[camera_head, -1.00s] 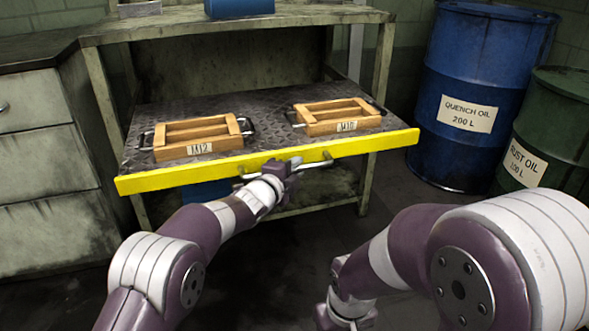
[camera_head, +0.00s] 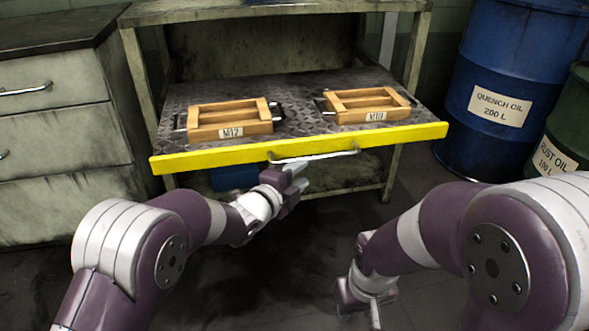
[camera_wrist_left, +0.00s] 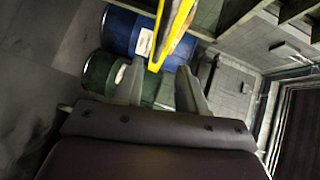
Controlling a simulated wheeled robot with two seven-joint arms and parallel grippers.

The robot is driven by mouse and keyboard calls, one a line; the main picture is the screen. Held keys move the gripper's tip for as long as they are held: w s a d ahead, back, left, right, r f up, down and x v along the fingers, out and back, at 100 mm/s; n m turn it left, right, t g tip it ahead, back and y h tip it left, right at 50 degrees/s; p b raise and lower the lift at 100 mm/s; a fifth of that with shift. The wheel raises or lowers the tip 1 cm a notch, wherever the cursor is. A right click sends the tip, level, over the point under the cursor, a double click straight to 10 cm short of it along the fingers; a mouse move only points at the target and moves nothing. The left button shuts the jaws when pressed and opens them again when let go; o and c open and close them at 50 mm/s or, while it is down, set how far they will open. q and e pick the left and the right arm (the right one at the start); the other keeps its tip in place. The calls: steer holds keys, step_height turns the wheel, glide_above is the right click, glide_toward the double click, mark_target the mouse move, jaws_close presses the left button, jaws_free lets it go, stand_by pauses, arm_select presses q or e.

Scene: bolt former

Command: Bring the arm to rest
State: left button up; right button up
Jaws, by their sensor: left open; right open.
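My left gripper (camera_head: 297,184) is open and empty, just below and in front of the handle (camera_head: 314,156) on the yellow front edge (camera_head: 230,155) of a pulled-out tray shelf. In the left wrist view its two fingers (camera_wrist_left: 158,88) stand apart, with the yellow edge (camera_wrist_left: 172,35) beyond and between them.
Wooden crates labelled M12 (camera_head: 230,128) and M10 (camera_head: 375,115) sit on the tray. A blue quench oil drum (camera_head: 510,75) and a green rust oil drum (camera_head: 572,130) stand at right. Grey drawers (camera_head: 60,125) stand at left. The floor in front is open.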

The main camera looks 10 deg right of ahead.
arm_select(q)
steer(key=shift+v, duration=0.85)
